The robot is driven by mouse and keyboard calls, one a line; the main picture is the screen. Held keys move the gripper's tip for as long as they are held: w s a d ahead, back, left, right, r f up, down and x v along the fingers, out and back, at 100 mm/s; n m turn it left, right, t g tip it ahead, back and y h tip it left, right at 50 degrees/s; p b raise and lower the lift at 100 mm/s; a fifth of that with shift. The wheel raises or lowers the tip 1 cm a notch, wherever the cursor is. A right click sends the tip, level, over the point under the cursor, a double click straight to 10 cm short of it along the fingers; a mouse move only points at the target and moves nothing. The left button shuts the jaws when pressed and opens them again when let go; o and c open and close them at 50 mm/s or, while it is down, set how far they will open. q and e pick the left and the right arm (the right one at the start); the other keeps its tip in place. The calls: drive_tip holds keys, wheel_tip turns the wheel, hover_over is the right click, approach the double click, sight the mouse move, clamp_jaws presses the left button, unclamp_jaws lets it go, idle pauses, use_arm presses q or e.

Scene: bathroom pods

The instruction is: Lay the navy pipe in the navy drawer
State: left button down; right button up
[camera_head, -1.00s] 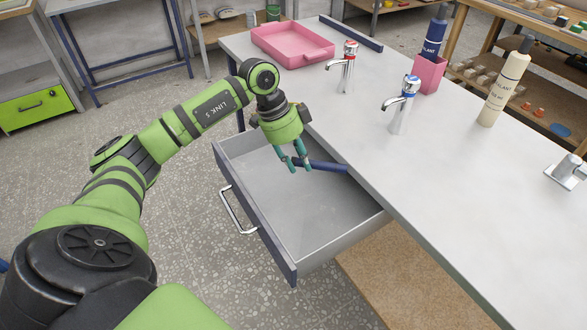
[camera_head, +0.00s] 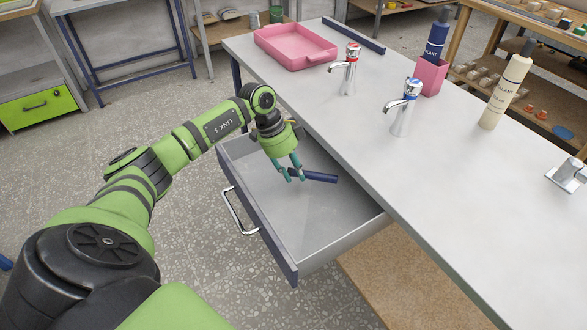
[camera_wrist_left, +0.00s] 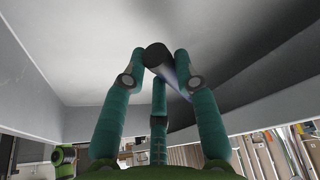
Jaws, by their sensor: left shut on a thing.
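The navy pipe (camera_head: 316,177) is held by my left gripper (camera_head: 290,177) near its left end. It points right, over the grey floor of the open drawer. The drawer has a navy front (camera_head: 271,241) with a silver handle. In the left wrist view, the three teal fingers of my left gripper close around the pipe (camera_wrist_left: 158,57), whose dark round end faces the camera. The pipe is low inside the drawer's outline; whether it touches the floor I cannot tell. My right gripper is not in view.
The grey worktop (camera_head: 440,190) overhangs the drawer's right side. The drawer's near part is empty.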

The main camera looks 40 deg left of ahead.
use_arm(q)
drive_tip(key=shift+f, duration=0.5)
drive_tip(key=c, duration=1)
unclamp_jaws()
drive_tip(key=shift+o, duration=0.2)
drive_tip(key=shift+r, duration=0.15)
drive_tip(key=shift+r, duration=0.35)
drive_tip(key=v, duration=1.2)
drive_tip(key=shift+r, duration=0.15)
